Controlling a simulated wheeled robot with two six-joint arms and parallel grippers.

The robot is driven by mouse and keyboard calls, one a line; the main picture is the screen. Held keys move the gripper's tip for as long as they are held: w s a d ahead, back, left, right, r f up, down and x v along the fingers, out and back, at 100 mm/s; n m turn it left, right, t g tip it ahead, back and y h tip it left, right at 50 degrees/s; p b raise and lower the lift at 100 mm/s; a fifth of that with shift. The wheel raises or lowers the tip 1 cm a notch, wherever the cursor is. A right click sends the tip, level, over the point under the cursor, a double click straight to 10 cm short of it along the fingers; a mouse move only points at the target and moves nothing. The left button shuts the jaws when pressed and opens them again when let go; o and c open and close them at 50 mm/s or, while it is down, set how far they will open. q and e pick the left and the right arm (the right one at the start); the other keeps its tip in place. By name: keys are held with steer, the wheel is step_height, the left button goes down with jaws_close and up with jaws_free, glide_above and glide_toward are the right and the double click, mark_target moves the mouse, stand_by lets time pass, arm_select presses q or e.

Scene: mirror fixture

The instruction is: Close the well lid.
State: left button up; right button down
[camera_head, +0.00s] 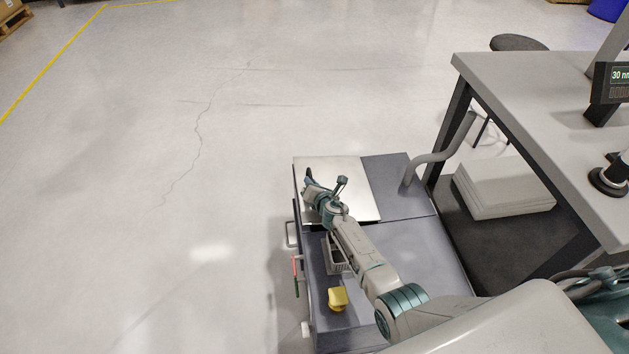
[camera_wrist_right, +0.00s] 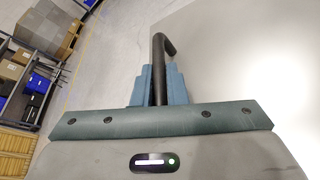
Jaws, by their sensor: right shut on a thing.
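The well lid (camera_head: 357,185) is a pale metal plate at the far end of the dark grey cart top. It looks roughly flat there, but I cannot tell whether it is fully down. My right gripper (camera_head: 311,185) is over the lid's left part. In the right wrist view, my right gripper (camera_wrist_right: 154,85) is shut on a black bar handle (camera_wrist_right: 158,55), with the pale lid surface (camera_wrist_right: 245,65) to the right. My arm hides part of the lid's near edge. My left gripper is not in view.
The cart top (camera_head: 425,245) carries a small grey basket (camera_head: 334,262) and a yellow block (camera_head: 338,298) near my arm. A grey hose (camera_head: 432,158) rises at the cart's right. A workbench (camera_head: 540,85) stands to the right. The floor at left is clear.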

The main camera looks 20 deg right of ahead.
steer(key=shift+f, duration=0.1)
stand_by(0.3)
steer(key=c, duration=1.5)
jaws_free()
steer(key=shift+o, duration=0.2)
steer(key=shift+s, duration=0.2)
steer(key=p+v, duration=0.2)
steer(key=shift+s+r, duration=0.25)
steer(key=shift+r, duration=0.1)
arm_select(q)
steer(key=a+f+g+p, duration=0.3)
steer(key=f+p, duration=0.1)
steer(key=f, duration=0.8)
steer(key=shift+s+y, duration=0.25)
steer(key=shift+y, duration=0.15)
arm_select(e)
steer(key=v, duration=0.7)
steer(key=shift+s+a, duration=0.1)
steer(key=shift+s, duration=0.3)
